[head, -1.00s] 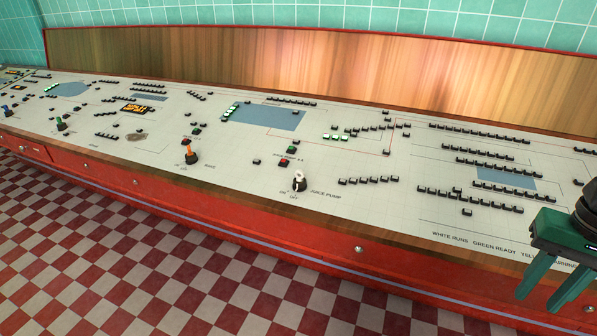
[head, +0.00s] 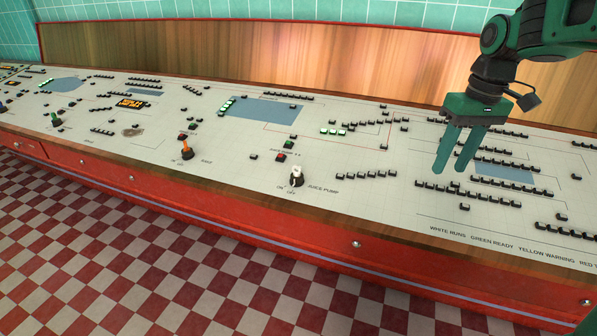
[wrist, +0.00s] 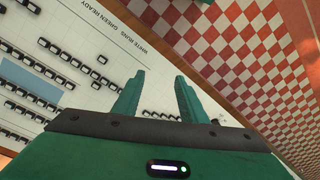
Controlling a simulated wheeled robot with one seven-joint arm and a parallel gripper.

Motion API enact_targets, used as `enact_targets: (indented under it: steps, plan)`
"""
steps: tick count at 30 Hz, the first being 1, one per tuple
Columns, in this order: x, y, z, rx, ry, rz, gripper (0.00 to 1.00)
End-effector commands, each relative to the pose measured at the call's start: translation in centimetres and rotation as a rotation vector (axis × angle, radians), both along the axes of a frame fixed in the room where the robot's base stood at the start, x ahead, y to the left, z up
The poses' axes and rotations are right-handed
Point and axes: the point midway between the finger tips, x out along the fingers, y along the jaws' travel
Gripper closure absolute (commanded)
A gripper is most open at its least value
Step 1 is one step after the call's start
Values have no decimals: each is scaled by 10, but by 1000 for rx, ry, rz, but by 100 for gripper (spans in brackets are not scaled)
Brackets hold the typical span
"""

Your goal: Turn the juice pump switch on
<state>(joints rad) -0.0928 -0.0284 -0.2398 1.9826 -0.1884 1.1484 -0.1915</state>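The juice pump switch (head: 296,176) is a white-handled toggle on a dark round base near the front edge of the panel, in the middle of the head view. Printed "JUICE PUMP" stands to its right, with small "ON" and "OFF" marks by its base. My gripper (head: 451,172) is above the panel, to the right of the switch and apart from it. Its two green fingers point down with a gap between them and nothing held. The fingers (wrist: 157,90) also show apart in the wrist view.
The sloped white panel (head: 400,205) carries several rows of small black buttons. An orange-handled switch (head: 185,148) stands to the left of the juice pump switch. A red front edge (head: 250,215) runs along the panel, above a checkered floor (head: 150,260).

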Motion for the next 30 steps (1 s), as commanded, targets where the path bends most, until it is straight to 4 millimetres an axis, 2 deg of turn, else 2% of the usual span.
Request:
enact_targets:
  steps: [1,6,8,12,15,18,22,26,30]
  plan:
    - [26,18,1,-2,-2,81,61]
    - [96,82,1,-10,-15,360,61]
    - [117,108,-2,-14,-18,463,61]
    - [159,174,-14,-30,-23,703,61]
    - [179,222,-26,-44,-24,873,61]
    - [192,267,-39,-57,-25,1026,61]
    - [200,310,-54,-74,-25,1174,61]
    - [202,334,-63,-82,-23,1258,61]
    - [202,341,-71,-85,-23,1286,61]
